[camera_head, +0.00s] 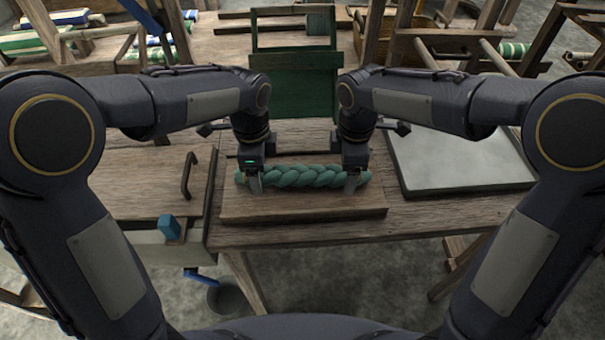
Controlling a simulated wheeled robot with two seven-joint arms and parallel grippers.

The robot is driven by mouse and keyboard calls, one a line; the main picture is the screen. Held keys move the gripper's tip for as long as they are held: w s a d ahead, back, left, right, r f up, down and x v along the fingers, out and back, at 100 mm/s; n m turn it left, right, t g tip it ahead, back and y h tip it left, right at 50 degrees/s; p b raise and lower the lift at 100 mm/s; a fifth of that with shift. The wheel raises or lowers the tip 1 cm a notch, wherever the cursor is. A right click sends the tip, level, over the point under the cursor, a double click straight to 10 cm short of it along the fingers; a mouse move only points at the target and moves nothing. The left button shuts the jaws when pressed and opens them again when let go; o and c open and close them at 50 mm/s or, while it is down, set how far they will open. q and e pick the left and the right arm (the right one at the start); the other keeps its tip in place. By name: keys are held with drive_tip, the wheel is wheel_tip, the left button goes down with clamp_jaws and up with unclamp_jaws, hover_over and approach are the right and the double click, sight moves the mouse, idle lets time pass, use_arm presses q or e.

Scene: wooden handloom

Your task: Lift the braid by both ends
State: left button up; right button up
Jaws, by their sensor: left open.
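A thick teal-green braid (303,176) lies left to right along a wooden board (300,205) on the bench. My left gripper (256,185) points down at the braid's left end, its fingers open around or beside it; I cannot tell which. A short piece of the end shows to its left. My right gripper (351,184) points down at the right end, which shows just past its fingers. I cannot tell whether the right fingers are open or shut. The fingers hide parts of both ends.
A black handle (188,175) and a blue block (169,228) are to the left. A dark green wooden panel (300,83) stands behind the braid. The bench's front edge is just below the board.

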use_arm(q)
drive_tip(key=shift+f, duration=0.65)
use_arm(e)
drive_tip(key=shift+f, duration=0.6)
use_arm(q)
drive_tip(key=shift+r, duration=0.1)
drive_tip(key=c, duration=1.3)
use_arm(e)
drive_tip(key=c, duration=1.3)
